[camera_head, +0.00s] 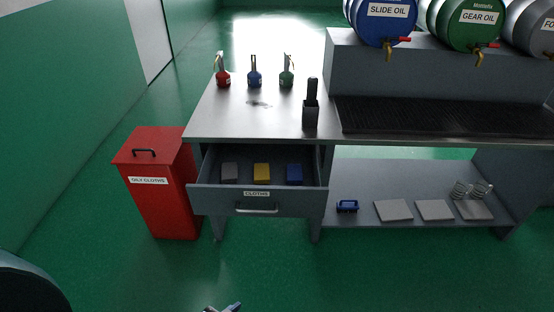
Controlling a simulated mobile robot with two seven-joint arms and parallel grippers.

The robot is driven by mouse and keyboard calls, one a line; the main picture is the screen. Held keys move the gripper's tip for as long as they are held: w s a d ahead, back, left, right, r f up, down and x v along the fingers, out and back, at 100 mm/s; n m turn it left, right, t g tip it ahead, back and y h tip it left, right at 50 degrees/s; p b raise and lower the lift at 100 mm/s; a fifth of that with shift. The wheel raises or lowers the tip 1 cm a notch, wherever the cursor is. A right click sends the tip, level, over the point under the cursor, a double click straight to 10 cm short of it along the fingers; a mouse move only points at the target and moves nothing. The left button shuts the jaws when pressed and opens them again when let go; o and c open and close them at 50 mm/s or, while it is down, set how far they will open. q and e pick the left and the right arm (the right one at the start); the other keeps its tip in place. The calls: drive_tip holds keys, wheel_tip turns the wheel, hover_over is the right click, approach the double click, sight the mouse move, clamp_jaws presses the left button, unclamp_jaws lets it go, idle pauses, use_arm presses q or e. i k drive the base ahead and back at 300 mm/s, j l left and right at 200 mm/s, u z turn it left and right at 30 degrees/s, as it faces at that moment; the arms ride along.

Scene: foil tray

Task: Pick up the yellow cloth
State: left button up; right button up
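The yellow cloth (262,173) lies folded in the open drawer labelled CLOTHS (257,202), between a grey cloth (230,172) on its left and a blue cloth (295,174) on its right. Nothing covers it. A small part of what looks like my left gripper (225,308) shows at the bottom edge, well below and in front of the drawer. Its fingers are mostly cut off, so its opening cannot be seen. No gripper touches the cloth. My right gripper is out of view.
A red OILY CLOTHS bin (160,205) with a closed lid stands left of the drawer. Oil cans, a dark holder (310,115) and a black grate (430,117) are on the bench (225,118). Barrels stand behind. The floor (270,265) before the drawer is clear.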

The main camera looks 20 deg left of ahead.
sight(261, 171)
drive_tip(key=i+l, duration=0.25)
drive_tip(key=i, duration=0.15)
drive_tip(key=i+l, duration=0.2)
drive_tip(key=i, duration=0.25)
drive_tip(key=i+l, duration=0.25)
drive_tip(key=i, duration=0.15)
drive_tip(key=i+j, duration=0.4)
drive_tip(key=j, duration=0.55)
drive_tip(key=k, duration=0.05)
